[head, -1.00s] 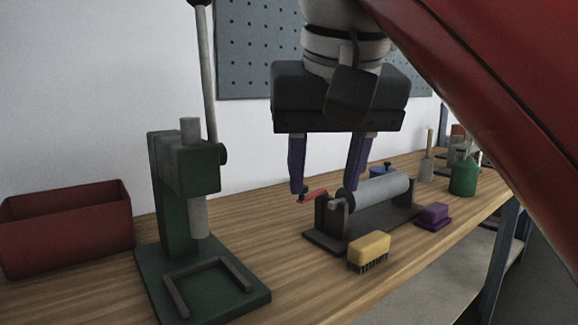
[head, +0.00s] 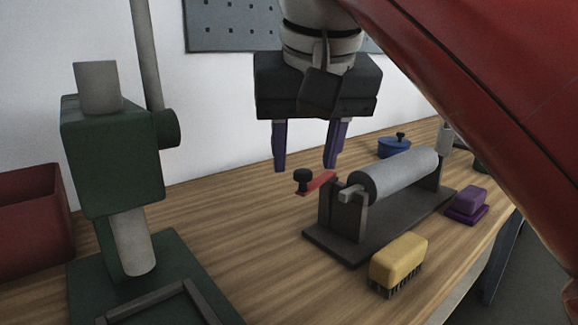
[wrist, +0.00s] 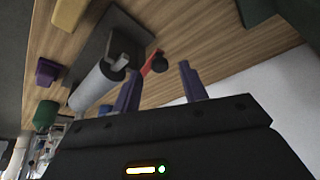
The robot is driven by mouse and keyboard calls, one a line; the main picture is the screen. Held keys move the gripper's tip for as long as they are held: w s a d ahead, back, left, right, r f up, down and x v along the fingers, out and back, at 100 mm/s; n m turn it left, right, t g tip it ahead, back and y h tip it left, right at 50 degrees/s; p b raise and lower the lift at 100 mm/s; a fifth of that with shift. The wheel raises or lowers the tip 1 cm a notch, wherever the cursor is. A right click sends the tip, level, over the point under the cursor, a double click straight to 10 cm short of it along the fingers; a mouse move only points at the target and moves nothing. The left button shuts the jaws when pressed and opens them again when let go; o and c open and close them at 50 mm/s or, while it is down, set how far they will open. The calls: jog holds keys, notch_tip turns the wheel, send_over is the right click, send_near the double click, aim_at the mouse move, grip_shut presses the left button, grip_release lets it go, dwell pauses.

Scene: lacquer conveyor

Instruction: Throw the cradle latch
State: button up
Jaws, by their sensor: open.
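The roller cradle (head: 355,243) is a dark base with end plates on the bench, holding a grey roller (head: 395,177). Its latch is a red lever (head: 319,183) with a black knob (head: 302,180), sticking out left from the near end plate. In the wrist view the red lever (wrist: 149,67) and knob (wrist: 159,53) show between the fingers, past their tips. My gripper (head: 305,169) is open and empty, its purple fingers pointing down, just above the knob in the head view. It also shows in the wrist view (wrist: 159,69). I see no contact with the latch.
A green press (head: 112,155) stands close at left, beside a red bin (head: 30,220). A yellow brush (head: 398,260) and a purple block (head: 467,203) lie in front of the cradle. A blue lidded pot (head: 394,148) is behind. The bench left of the latch is clear.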

jog(key=shift+x, duration=0.8)
grip_shut()
